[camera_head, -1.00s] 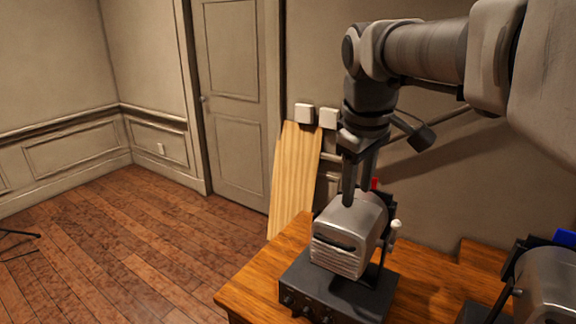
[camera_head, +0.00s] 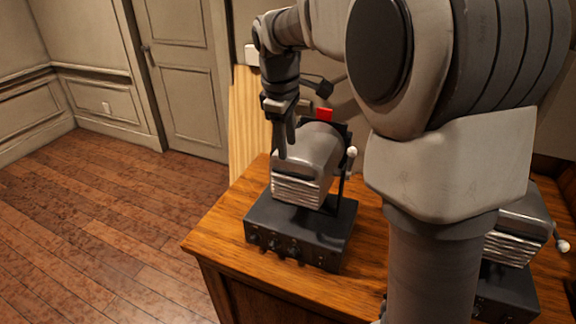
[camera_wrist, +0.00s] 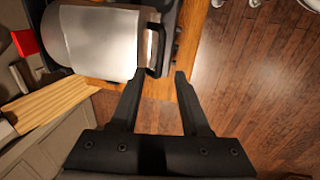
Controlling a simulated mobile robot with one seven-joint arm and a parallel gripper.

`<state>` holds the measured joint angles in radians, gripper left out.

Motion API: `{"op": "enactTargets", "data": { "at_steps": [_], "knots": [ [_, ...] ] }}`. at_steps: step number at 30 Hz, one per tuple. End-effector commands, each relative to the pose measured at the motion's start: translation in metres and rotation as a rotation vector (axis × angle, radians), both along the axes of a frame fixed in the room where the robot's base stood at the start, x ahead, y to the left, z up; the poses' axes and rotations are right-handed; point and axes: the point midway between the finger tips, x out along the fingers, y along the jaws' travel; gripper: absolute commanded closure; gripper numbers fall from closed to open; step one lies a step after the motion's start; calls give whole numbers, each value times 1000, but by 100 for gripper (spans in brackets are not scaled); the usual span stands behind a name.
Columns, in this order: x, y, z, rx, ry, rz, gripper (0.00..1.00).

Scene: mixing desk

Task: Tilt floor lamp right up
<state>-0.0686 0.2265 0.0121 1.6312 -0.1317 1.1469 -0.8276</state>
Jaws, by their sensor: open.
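A silver, rounded lamp head (camera_head: 306,163) with a ribbed front is mounted on a black base box (camera_head: 300,232) with knobs, on the wooden desk. A red tab (camera_head: 324,115) is behind the head and a white-tipped knob is at its right side. A second silver lamp head (camera_head: 520,228) on a black base is at the right, partly hidden by my arm. My gripper (camera_head: 284,150) is open, pointing down at the left lamp head's left edge. In the wrist view the silver head (camera_wrist: 98,40) lies just beyond and left of my open fingers (camera_wrist: 160,74). I cannot tell whether they touch.
The wooden desk (camera_head: 225,237) ends at its left edge, with clear wood floor (camera_head: 100,225) beyond. A pale wooden board (camera_head: 246,120) leans at the wall behind the desk, beside a door (camera_head: 182,75). My arm hides much of the desk's right part.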

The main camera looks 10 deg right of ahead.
Motion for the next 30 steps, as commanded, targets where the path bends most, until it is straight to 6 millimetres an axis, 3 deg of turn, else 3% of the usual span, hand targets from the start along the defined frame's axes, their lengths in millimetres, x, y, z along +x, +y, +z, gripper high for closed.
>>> {"op": "enactTargets", "data": {
  "at_steps": [3,10,15,24,30],
  "knots": [
    [3,-3,-27,-1,4,-2,53],
    [9,-7,-62,1,2,-1,53],
    [11,-8,-74,0,0,-1,53],
    [11,-8,-75,0,0,-1,53],
    [11,-8,-75,0,-1,-1,89]
  ]
}}
